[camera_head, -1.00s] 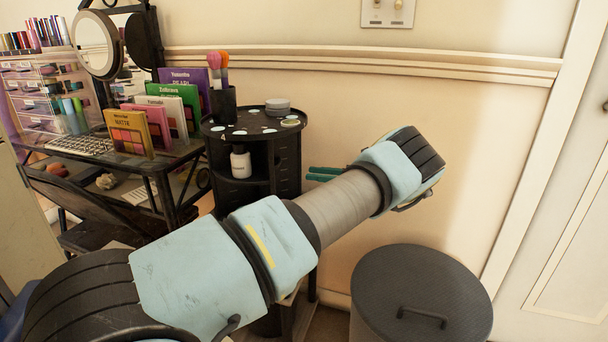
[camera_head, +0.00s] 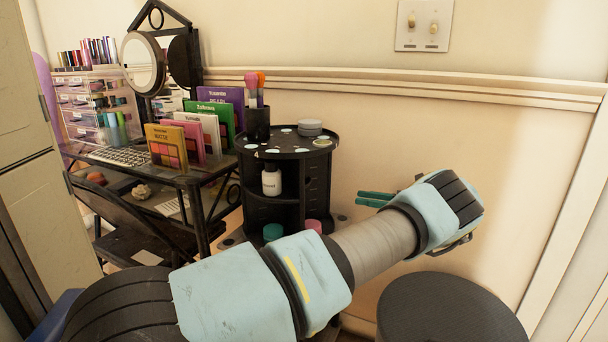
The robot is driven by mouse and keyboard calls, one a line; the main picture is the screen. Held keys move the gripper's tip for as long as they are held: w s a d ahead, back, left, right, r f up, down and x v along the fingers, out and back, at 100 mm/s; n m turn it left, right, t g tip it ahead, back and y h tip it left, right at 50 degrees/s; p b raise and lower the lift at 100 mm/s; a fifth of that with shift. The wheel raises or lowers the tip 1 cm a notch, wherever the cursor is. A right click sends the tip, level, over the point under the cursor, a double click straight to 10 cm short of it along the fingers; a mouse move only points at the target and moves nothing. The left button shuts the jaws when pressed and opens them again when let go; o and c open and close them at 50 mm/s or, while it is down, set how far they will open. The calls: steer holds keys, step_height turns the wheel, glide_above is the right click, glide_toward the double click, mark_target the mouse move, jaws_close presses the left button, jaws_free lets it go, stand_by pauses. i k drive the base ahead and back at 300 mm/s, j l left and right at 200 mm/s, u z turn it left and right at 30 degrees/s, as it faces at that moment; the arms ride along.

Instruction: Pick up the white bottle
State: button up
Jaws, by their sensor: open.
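The white bottle (camera_head: 271,181) has a dark label mark and stands upright on the middle shelf of a round black tiered organizer (camera_head: 317,186), under its top tray. My gripper (camera_head: 374,199) shows as teal fingers to the right of the organizer, apart from the bottle. It is open and nothing shows between its fingers.
The organizer's top holds a brush cup (camera_head: 257,124) and a round grey container (camera_head: 309,128). A desk with palettes (camera_head: 167,146) and a mirror (camera_head: 143,64) stands to the left. A dark round bin (camera_head: 450,312) is at the lower right. The wall is close behind.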

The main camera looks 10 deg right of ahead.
mark_target(272, 186)
steer(key=k+j, duration=0.8)
steer(key=j, duration=0.1)
